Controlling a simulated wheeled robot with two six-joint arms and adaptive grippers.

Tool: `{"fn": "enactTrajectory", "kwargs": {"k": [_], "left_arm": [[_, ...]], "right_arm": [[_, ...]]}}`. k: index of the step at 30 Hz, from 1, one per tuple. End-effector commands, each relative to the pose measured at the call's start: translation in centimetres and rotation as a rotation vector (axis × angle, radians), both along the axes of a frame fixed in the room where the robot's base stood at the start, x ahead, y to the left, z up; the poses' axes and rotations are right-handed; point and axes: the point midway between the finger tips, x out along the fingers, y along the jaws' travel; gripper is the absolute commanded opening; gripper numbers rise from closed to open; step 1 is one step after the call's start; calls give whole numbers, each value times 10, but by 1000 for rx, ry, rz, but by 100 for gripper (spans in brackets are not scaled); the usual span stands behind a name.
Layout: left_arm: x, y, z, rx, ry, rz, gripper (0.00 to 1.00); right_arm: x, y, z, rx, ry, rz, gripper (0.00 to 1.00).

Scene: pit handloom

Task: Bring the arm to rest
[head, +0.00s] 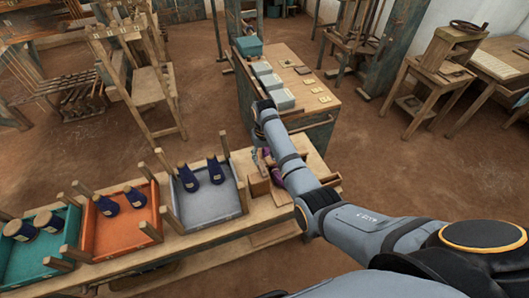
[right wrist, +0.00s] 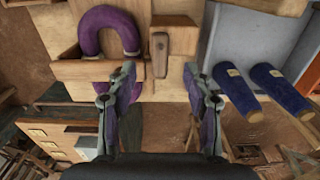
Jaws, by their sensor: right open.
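My right arm reaches from the lower right across the head view. Its gripper (head: 262,158) is partly hidden by the arm, over the right end of the wooden bench. In the right wrist view the two fingers of the gripper (right wrist: 160,75) stand apart with nothing held between them. A purple U-shaped thing (right wrist: 111,18) lies at a wooden holder (right wrist: 75,69) left of the fingers. A wooden peg or handle (right wrist: 160,52) shows between and beyond the fingertips. My left gripper is not in view.
The bench (head: 225,243) carries a grey tray (head: 212,208), an orange tray (head: 122,236) and a teal tray (head: 38,255), each with dark blue spools. A wooden cabinet (head: 311,118) with grey blocks stands behind. Open floor (head: 430,170) lies to the right.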

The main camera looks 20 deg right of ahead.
Motion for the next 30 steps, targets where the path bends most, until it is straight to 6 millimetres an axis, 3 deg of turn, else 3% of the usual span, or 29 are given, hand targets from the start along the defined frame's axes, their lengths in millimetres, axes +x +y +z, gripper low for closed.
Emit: {"fn": "enactTrajectory", "kwargs": {"k": [3, 7, 23, 26, 30], "left_arm": [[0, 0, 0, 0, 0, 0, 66], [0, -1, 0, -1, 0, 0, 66], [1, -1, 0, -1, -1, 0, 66], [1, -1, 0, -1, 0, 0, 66], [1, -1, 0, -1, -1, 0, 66]], "right_arm": [[1, 0, 20, 0, -2, 0, 51], [0, 0, 29, 0, 0, 0, 51], [-1, -1, 30, 0, 0, -1, 51], [-14, -8, 17, -4, -12, -10, 51], [-67, -33, -14, -24, -73, -33, 51]]}}
